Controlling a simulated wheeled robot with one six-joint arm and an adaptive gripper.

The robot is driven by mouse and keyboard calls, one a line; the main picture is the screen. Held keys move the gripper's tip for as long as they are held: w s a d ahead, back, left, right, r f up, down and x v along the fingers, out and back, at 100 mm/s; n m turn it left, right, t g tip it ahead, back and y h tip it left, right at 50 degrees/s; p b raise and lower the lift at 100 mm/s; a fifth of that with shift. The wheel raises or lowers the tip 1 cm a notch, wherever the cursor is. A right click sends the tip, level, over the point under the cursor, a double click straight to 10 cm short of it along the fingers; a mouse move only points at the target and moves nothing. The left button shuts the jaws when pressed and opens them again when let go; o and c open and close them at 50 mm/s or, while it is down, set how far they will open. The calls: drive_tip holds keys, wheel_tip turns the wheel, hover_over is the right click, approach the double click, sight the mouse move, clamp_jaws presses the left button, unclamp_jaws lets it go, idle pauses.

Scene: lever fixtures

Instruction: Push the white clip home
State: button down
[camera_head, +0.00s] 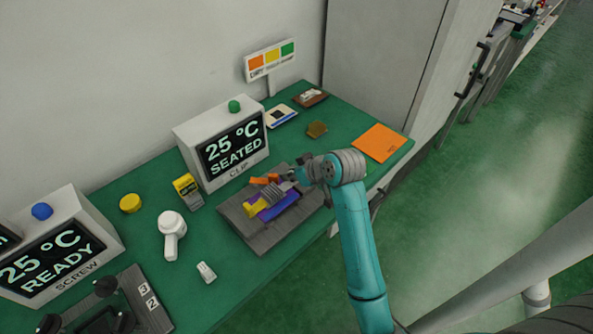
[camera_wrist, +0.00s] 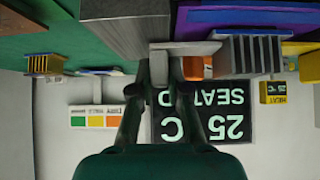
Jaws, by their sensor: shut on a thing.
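The clip fixture is a dark grey block (camera_head: 265,238) on the green bench. It bears a purple board (camera_head: 285,205), a finned heat sink (camera_wrist: 250,52), orange parts (camera_head: 265,180) and a yellow part (camera_head: 254,208). The white clip (camera_wrist: 185,48) looks pale grey and lies against the heat sink's side in the wrist view. My gripper (camera_wrist: 160,78) is shut on the clip's end; its fingers stand on either side of it. In the head view my gripper (camera_head: 296,178) is at the fixture's far right end and hides much of the clip. The screen (camera_head: 235,147) behind reads "25 °C SEATED".
A yellow heat tag (camera_head: 187,190), a white round-headed part (camera_head: 171,235) and a small white piece (camera_head: 206,272) stand left of the fixture. An orange sheet (camera_head: 382,143) lies right. A second screen reading "READY" (camera_head: 60,255) is at far left. A grey cabinet (camera_head: 385,65) borders the bench.

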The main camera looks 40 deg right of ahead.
drive_tip(key=shift+a, duration=0.2)
drive_tip(key=c, duration=1.1)
unclamp_jaws()
drive_tip(key=shift+d, duration=0.1)
